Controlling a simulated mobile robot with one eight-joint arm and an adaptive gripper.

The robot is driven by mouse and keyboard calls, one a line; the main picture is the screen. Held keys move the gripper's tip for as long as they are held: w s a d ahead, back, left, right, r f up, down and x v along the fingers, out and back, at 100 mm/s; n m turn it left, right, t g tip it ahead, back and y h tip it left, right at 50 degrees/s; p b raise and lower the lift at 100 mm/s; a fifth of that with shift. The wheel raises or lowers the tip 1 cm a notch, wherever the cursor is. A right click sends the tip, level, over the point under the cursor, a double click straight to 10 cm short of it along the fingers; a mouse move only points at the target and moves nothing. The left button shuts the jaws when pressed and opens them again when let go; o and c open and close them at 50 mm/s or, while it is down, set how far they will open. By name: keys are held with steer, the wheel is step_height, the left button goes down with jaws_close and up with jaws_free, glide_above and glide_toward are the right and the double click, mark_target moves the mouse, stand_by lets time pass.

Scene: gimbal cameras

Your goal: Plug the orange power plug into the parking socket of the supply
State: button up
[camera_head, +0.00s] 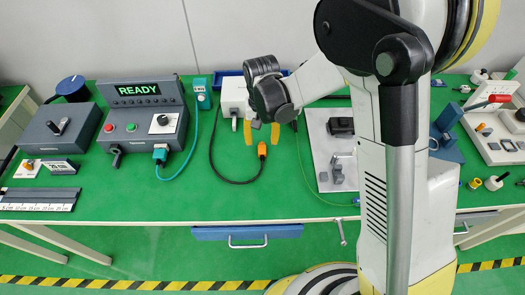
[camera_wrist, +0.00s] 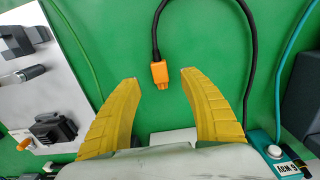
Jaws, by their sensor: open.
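The orange power plug (camera_head: 262,150) lies on the green bench top at the end of a black cable. The cable runs to the white supply box (camera_head: 234,96) behind it. In the wrist view the plug (camera_wrist: 160,75) appears between the tips of my yellow fingers, apart from both. My gripper (camera_head: 262,136) is open and empty, its fingers pointing down near the plug; their height above the bench is unclear. The supply is partly hidden by my gripper. I cannot make out its parking socket.
A control box with a green READY display (camera_head: 148,105) stands left, with a teal cable (camera_head: 190,158) in front. A white board with dark parts (camera_head: 335,150) lies right of the plug. The bench is clear in front of the plug.

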mark_target(262, 149)
steer(key=f+b, duration=0.1)
steer(key=f, duration=0.1)
steer(key=f+b, duration=0.1)
steer(key=f, duration=0.1)
steer(key=f+b, duration=0.1)
steer(key=f, duration=0.1)
steer(key=shift+w+f, duration=0.25)
steer(key=shift+f, duration=0.1)
steer(key=shift+r, duration=0.1)
steer(key=shift+c, duration=0.5)
jaws_close()
